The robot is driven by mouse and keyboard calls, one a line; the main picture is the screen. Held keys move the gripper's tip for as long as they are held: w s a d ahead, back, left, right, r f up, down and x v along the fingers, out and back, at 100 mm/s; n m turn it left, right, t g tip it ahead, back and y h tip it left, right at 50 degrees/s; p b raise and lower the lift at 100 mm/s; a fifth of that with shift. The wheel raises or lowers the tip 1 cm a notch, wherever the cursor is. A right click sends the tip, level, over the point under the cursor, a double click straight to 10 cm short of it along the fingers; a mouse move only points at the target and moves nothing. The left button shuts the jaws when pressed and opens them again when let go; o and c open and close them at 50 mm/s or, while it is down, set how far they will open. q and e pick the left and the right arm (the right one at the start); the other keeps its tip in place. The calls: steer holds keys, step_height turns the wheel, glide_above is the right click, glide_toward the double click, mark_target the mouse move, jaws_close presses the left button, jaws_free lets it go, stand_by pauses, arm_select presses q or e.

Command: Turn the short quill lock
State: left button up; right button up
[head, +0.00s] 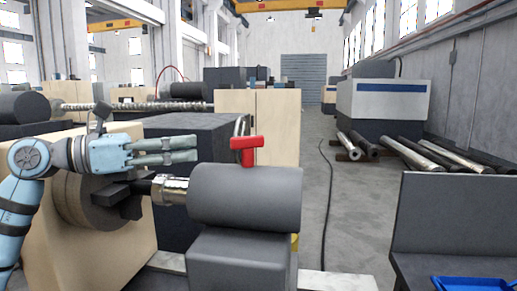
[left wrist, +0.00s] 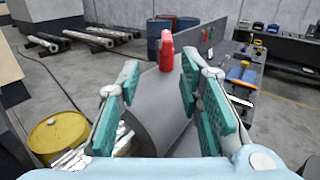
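The short quill lock is a red T-shaped handle (head: 247,148) on top of the grey cylindrical tailstock barrel (head: 245,195). In the left wrist view the red lock (left wrist: 166,52) stands upright beyond the fingertips, roughly in line with the gap between them. My left gripper (head: 197,149) points right towards the lock, to the left of it in the head view and apart from it. Its two green-padded fingers (left wrist: 160,75) are spread, with nothing held between them. My right gripper is in neither view.
A metal quill (head: 170,190) sticks out left from the barrel towards a dark chuck (head: 85,203). A dark bench (head: 455,215) with a blue tray (head: 478,284) stands at the right. A yellow drum (left wrist: 58,140) stands on the floor. Metal bars (head: 430,152) lie at the back right.

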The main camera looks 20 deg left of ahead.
mark_target(248, 137)
arm_select(q)
steer(key=p+x, duration=0.1)
steer(key=x, duration=0.3)
steer(key=p+x, duration=0.2)
steer(key=x, duration=0.2)
steer(key=r+p+x, duration=0.1)
steer(key=p+x, duration=0.1)
steer(key=x, duration=0.2)
steer(key=shift+s+d, duration=0.1)
steer(key=shift+d, duration=0.4)
steer(key=shift+w+d, duration=0.25)
steer(key=shift+s, duration=0.1)
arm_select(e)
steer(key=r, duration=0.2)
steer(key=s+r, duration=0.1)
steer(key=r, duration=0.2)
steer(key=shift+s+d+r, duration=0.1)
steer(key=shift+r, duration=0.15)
arm_select(q)
steer(key=shift+c, duration=0.4)
jaws_close()
